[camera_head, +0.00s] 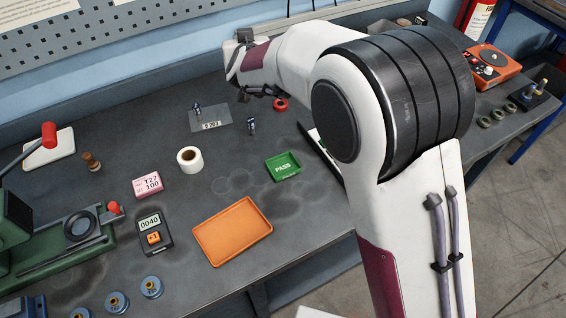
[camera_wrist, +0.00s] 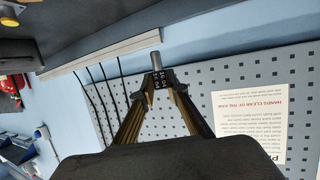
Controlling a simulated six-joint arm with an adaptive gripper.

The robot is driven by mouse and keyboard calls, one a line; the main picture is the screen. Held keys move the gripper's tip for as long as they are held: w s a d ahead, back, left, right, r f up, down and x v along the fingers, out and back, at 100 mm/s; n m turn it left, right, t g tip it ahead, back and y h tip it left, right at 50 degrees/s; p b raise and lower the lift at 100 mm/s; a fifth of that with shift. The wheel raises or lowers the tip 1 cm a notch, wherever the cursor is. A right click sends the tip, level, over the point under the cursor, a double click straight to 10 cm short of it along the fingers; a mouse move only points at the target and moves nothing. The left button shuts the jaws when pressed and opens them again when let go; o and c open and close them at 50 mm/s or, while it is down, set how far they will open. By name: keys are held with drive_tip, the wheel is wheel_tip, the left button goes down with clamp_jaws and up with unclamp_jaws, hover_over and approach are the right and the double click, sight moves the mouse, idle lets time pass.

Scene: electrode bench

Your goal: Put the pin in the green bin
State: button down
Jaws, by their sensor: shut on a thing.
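My gripper (camera_wrist: 158,85) is shut on a grey cylindrical pin (camera_wrist: 156,61), whose end sticks out past the dark fingertips in the wrist view. In the head view, my gripper (camera_head: 265,92) is above the back of the bench, and I cannot make out the held pin there. The green bin (camera_head: 283,167), a shallow tray marked PASS, lies on the bench in front of my gripper and slightly to its right. No contents are visible in it.
A small upright metal piece (camera_head: 252,126) stands left of the green bin, and another (camera_head: 197,109) on a labelled plate (camera_head: 211,125). A red ring (camera_head: 280,104) lies near my gripper. An orange tray (camera_head: 233,231) is in front; a white roll (camera_head: 189,160) is left. The pegboard wall (camera_wrist: 245,95) is behind.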

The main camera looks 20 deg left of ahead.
drive_tip(key=w+d+r, duration=0.2)
drive_tip(key=w+d, duration=0.2)
drive_tip(key=d, duration=0.8)
drive_tip(key=s+d+f+n+g+y, duration=0.15)
drive_tip(key=s+d, duration=0.25)
drive_tip(key=d, duration=0.6)
drive_tip(key=s+a+f+n+g+y, duration=0.2)
drive_tip(key=s+f+n, duration=0.1)
drive_tip(key=s, duration=0.6)
drive_tip(key=s+a+f+n+g+y, duration=0.2)
drive_tip(key=s+f+n+g+y, duration=0.1)
drive_tip(key=s, duration=0.7)
drive_tip(key=shift+s+a+f+n+g, duration=0.15)
drive_tip(key=shift+s+f+n+g, duration=0.05)
drive_tip(key=shift+f+n+g, duration=0.2)
drive_tip(key=shift+f, duration=0.2)
hover_over(290, 172)
drive_tip(key=shift+f, duration=2.8)
drive_tip(key=shift+f, duration=0.1)
drive_tip(key=shift+f, duration=2)
